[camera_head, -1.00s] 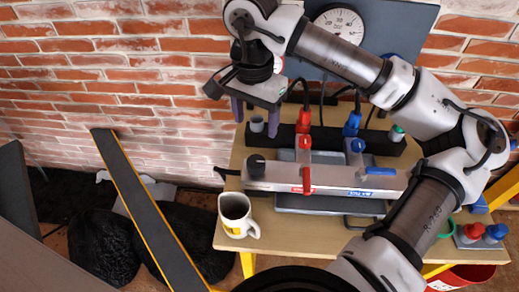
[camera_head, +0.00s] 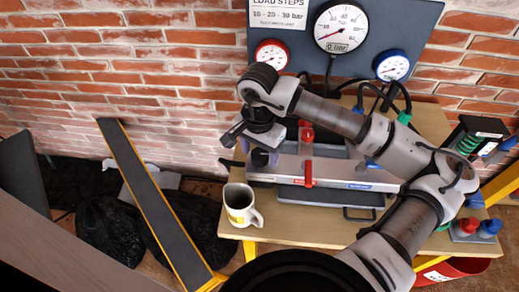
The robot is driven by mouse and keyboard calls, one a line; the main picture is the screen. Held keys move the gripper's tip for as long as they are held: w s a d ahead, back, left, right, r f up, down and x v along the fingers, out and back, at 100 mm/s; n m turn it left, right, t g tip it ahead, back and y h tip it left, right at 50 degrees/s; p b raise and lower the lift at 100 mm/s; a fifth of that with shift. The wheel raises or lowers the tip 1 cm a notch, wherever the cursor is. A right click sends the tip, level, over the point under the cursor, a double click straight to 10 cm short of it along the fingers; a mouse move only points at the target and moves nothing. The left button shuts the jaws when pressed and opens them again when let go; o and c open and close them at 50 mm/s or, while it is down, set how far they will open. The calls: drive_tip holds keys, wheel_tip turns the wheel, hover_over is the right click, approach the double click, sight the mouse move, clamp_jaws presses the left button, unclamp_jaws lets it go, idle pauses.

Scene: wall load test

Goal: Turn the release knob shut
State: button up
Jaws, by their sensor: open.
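The silver pump block (camera_head: 335,175) lies across the wooden table. The dark round release knob (camera_head: 260,158) is on top at its left end. My gripper (camera_head: 259,150) points down at this knob, with its open fingers close around or just above it. The fingers hide part of the knob, so I cannot tell whether they touch it. I cannot read the knob's turned position.
A red lever (camera_head: 308,173) stands on the block, right of the knob. A mug (camera_head: 240,204) stands close at the table's front left. Hoses and gauges, including a large dial (camera_head: 341,27), are behind. Red and blue caps (camera_head: 466,227) sit at the right.

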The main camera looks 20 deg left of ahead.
drive_tip(key=c, duration=1)
